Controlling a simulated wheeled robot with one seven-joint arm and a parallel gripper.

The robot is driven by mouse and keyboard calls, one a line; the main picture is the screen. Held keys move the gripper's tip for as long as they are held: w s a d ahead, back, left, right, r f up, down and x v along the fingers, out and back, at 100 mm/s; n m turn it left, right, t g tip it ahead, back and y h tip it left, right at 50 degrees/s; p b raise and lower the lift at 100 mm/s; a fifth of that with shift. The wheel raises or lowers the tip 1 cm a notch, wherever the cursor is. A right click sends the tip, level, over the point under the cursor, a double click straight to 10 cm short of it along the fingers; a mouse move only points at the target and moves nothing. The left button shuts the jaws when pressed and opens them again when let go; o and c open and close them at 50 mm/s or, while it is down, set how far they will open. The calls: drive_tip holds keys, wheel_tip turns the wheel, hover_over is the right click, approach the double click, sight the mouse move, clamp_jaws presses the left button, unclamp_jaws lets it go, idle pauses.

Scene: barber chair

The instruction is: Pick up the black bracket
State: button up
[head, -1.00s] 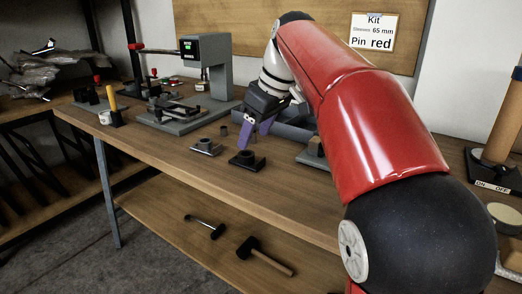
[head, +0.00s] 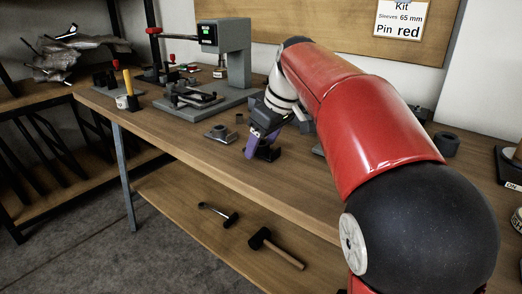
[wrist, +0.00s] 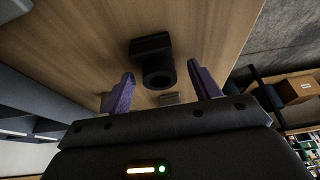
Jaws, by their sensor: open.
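The black bracket (wrist: 153,60), a dark base with a round collar, sits on the wooden bench top in the wrist view. In the head view the bracket (head: 268,153) is partly hidden behind my purple fingers.
A grey bracket (head: 217,133) stands on the bench left of my gripper. Farther back are a grey press (head: 236,62) and a yellow-handled tool (head: 128,82). A mallet (head: 276,247) lies on the lower shelf. The bench front to the left is clear.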

drive_tip(key=shift+c, duration=0.4)
drive_tip(key=c, duration=1.1)
drive_tip(key=shift+o, duration=0.2)
drive_tip(key=shift+r, duration=0.15)
